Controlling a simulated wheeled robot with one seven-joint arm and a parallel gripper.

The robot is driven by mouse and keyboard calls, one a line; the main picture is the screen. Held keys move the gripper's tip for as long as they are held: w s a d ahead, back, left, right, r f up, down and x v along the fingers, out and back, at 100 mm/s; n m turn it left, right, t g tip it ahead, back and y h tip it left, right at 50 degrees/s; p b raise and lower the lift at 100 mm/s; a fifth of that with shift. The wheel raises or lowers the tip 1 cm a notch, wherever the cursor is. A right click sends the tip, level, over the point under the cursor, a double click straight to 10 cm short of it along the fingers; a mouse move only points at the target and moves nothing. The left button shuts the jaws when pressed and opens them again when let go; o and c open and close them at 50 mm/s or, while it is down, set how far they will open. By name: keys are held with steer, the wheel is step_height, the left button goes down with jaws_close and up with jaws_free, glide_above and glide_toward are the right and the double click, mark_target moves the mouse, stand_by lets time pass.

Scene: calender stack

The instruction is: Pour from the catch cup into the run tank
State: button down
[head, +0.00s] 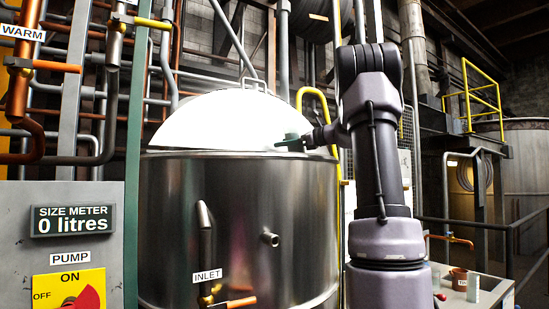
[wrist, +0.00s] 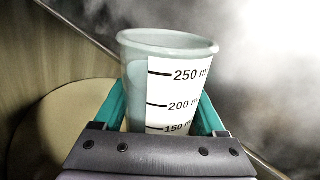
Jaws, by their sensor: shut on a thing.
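The catch cup (wrist: 165,75) is a pale, translucent cup with a white scale marked 250, 200 and 150. It stands between the green fingers of my gripper (wrist: 165,115) in the wrist view, and the gripper is shut on it. My gripper (head: 288,142) reaches from the right to just above the tank's rim. The cup is hard to make out there.
A panel at left carries a size meter (head: 72,220) reading 0 litres and a pump switch (head: 75,298). An inlet valve (head: 235,302) is on the tank's front. A table at right holds a brown pot (head: 458,276) and a pale cup (head: 473,288). White haze fills the wrist view's right.

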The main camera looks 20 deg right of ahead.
mark_target(289, 149)
steer(key=shift+s+a+f+n+h, duration=0.15)
steer(key=shift+a+f+n, duration=0.15)
steer(key=shift+f+n, duration=0.35)
steer(key=shift+s+a+f+n+h, duration=0.15)
steer(key=shift+a+f+n, duration=0.1)
steer(key=shift+f+n, duration=0.35)
steer(key=shift+s+a+f+n, duration=0.1)
steer(key=shift+a+f+n, duration=0.15)
steer(key=shift+r+n+h+p, duration=0.3)
steer(key=shift+r+n+h, duration=0.1)
steer(key=shift+n, duration=0.3)
steer(key=shift+d+f+n+h+p, duration=0.1)
steer(key=shift+f+n+h+p, duration=0.15)
steer(key=shift+n, duration=0.5)
steer(key=shift+d+f+n+h+p, duration=0.15)
steer(key=shift+f+n, duration=0.2)
steer(key=shift+n, duration=0.4)
stand_by(1.1)
steer(key=shift+a+r+n+p, duration=0.1)
steer(key=shift+r+n+p, duration=0.35)
steer(key=shift+n, duration=0.25)
stand_by(0.8)
steer(key=shift+s+a+r+n+h, duration=0.2)
steer(key=shift+a+r+n+h, duration=0.3)
steer(key=shift+n, duration=0.3)
stand_by(0.9)
